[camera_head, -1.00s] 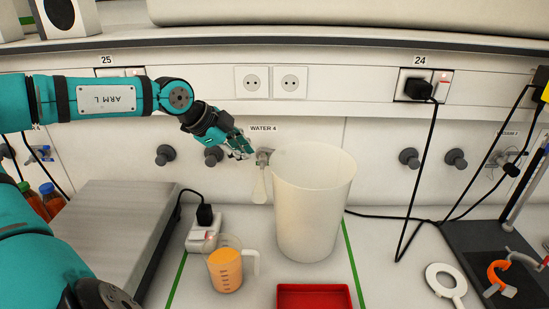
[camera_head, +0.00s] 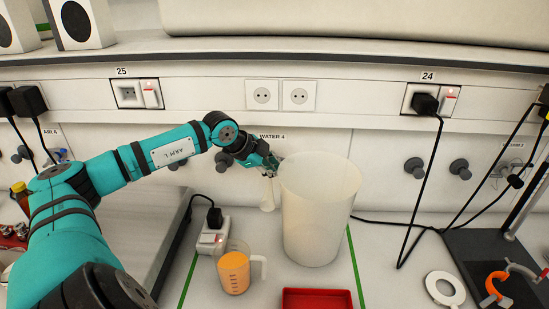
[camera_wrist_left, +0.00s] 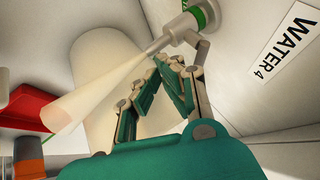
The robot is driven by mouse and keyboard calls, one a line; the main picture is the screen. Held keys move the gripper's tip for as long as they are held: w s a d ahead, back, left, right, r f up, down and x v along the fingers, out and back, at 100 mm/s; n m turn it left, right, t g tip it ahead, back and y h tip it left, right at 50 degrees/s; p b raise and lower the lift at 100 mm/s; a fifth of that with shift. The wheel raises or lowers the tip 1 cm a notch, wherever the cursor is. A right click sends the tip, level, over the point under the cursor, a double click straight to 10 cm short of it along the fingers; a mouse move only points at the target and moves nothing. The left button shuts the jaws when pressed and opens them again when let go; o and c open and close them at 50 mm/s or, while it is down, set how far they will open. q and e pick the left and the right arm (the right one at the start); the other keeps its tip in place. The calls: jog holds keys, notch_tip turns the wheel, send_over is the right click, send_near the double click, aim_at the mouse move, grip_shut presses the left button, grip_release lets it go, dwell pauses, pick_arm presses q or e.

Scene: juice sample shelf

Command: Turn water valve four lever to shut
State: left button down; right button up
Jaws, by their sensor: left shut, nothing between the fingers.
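The WATER 4 label (camera_head: 272,137) is on the back wall, and it also shows in the left wrist view (camera_wrist_left: 283,46). The valve body (camera_wrist_left: 183,27), with a green band, is at the top of the wrist view. A pale tapered spout piece (camera_wrist_left: 100,92) hangs from it; in the head view (camera_head: 267,197) it is left of the large white beaker (camera_head: 318,215). My left gripper (camera_head: 268,166) is shut and empty, right at the valve, with its fingertips (camera_wrist_left: 172,72) just below the valve body. The gripper mostly hides the lever in the head view, so its angle and any contact are unclear.
The measuring jug (camera_head: 233,272) with orange juice and a red tray (camera_head: 317,299) stand in front. A power strip (camera_head: 213,238) lies left of the beaker. Dark knobs (camera_head: 414,167) line the wall. A black cable hangs at right.

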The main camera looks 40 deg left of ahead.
aim_at(282, 159)
pick_arm(q)
jog(key=shift+w+a+r+p, duration=0.15)
jog(key=shift+w+a+p, duration=0.25)
jog(key=shift+w, duration=0.4)
pick_arm(e)
jog(key=shift+d+r, duration=0.45)
jog(key=shift+r, duration=0.25)
pick_arm(q)
jog(key=shift+w+d+r+b, duration=0.1)
jog(key=shift+w+r+b, duration=0.1)
jog(key=shift+w+b, duration=0.6)
pick_arm(e)
jog(key=shift+w+d+f, duration=0.1)
jog(key=shift+w+f, duration=0.15)
jog(key=shift+f, duration=0.2)
jog(key=shift+w+d+f, duration=0.1)
jog(key=shift+w+f, duration=0.1)
jog(key=shift+f, duration=0.2)
pick_arm(q)
jog(key=shift+s, duration=0.1)
pick_arm(e)
jog(key=shift+a, duration=0.1)
